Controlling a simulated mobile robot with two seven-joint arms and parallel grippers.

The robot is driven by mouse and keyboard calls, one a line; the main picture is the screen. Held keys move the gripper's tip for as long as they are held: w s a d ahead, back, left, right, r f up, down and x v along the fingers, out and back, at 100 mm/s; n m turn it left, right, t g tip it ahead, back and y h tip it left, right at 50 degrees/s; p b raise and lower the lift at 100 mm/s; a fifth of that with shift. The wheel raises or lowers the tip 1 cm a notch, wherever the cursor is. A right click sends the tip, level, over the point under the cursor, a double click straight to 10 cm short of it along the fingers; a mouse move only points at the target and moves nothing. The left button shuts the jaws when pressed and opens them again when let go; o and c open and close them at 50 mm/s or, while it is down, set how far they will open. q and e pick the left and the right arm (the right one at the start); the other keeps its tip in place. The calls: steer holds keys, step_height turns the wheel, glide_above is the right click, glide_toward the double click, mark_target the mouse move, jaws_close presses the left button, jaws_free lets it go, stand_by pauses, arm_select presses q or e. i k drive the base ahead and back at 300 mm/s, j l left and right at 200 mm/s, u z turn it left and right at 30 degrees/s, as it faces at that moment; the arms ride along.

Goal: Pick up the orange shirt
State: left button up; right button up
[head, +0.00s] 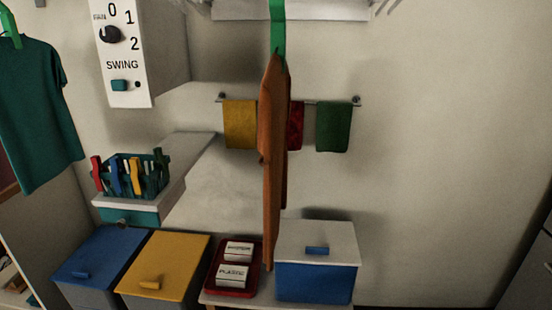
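The orange shirt (272,150) hangs from a green hanger (277,30) in the middle of the head view. It is seen nearly edge-on, as a long narrow strip. Its lower end reaches down in front of the gap between the red tray and the blue box. The hanger's upper end is cut off by the top of the picture. Neither of my grippers shows in this view.
A teal shirt (38,115) hangs at the left. Yellow (240,124) and green (333,128) towels hang on a wall rail behind. Below are blue (98,258) and yellow (165,262) lidded bins, a red tray (225,290) and a white-lidded blue box (313,282). The right wall is bare.

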mark_target(274, 98)
steer(key=i+l+u, duration=0.1)
steer(key=l+u, duration=0.2)
steer(key=l, duration=0.25)
steer(key=j+z, duration=0.15)
steer(key=z, duration=0.2)
steer(key=j+z, duration=0.2)
steer(key=z, duration=0.2)
steer(key=k+j+z, duration=0.1)
steer(key=j+z, duration=0.25)
steer(key=j, duration=0.45)
steer(key=k+j, duration=0.1)
steer(key=j, duration=0.7)
steer(key=k+j+z, duration=0.1)
steer(key=j, duration=0.3)
